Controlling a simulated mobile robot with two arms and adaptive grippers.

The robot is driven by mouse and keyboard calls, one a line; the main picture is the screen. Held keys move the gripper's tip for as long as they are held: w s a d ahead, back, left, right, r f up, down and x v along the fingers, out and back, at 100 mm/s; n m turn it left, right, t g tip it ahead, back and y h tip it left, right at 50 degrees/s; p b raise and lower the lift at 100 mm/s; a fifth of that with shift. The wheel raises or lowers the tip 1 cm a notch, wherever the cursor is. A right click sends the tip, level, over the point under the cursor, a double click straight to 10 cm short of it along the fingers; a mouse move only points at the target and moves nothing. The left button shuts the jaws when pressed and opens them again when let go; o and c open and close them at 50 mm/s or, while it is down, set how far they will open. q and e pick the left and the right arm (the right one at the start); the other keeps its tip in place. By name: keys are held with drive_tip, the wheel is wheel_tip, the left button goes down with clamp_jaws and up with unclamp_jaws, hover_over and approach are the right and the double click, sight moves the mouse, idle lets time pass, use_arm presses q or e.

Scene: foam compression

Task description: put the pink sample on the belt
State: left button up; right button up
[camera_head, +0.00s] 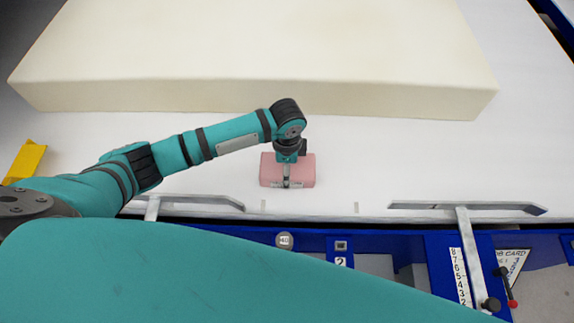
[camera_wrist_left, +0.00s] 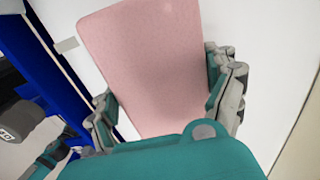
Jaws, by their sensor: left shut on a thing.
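The pink sample (camera_head: 302,172) is a small pink block over the white belt (camera_head: 380,160), close to its front edge. My left gripper (camera_head: 287,176) comes down on it from above and is shut on it. In the left wrist view the pink sample (camera_wrist_left: 150,60) lies between the two fingers of my left gripper (camera_wrist_left: 165,100). I cannot tell whether its underside touches the belt. My right gripper is not in view.
A large cream foam block (camera_head: 250,45) lies behind on the belt. Metal guide rails (camera_head: 468,208) run along the front edge, above a blue frame (camera_head: 400,243) with labels and a red-tipped lever (camera_head: 510,295). A yellow part (camera_head: 25,160) is at the left. White surface is clear right of the sample.

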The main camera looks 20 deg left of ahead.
use_arm(q)
drive_tip(key=o, duration=0.6)
drive_tip(key=shift+o, duration=0.2)
wheel_tip(320, 180, up, 12)
drive_tip(key=shift+b, duration=0.3)
